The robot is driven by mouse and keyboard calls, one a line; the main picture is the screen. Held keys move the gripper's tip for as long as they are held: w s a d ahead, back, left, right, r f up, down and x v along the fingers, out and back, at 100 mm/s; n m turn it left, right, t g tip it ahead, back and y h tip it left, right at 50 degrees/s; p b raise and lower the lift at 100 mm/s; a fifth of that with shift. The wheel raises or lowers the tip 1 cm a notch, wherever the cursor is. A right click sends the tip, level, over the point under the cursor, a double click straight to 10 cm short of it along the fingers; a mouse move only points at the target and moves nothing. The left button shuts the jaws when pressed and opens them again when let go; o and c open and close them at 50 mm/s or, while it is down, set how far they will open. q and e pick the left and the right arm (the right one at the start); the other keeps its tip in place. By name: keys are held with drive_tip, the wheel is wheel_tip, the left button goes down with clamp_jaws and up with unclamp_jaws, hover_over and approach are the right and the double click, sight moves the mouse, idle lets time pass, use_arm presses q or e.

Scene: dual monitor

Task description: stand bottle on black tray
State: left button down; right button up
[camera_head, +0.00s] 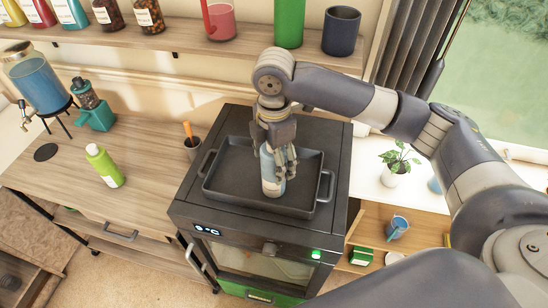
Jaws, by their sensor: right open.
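A pale blue bottle (268,178) appears upright on the black tray (228,183), just right of the tray's middle. My right gripper (284,166) points down at the bottle, with its fingers open at the bottle's upper part and right side. The fingers hide part of the bottle, and I cannot tell whether they touch it. The tray has raised walls and handles at both ends, and lies on the black oven top. My left gripper is not in view.
A green bottle (104,166) and a dark cup with an orange-handled tool (192,148) stand left of the oven (335,160). A shelf (190,36) with jars and cups runs behind. A potted plant (394,172) stands at right. The left counter has free room.

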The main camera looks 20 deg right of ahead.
wheel_tip(320, 180, up, 11)
drive_tip(key=shift+f+b, duration=0.1)
drive_tip(key=shift+b, duration=0.95)
drive_tip(key=shift+r, duration=0.75)
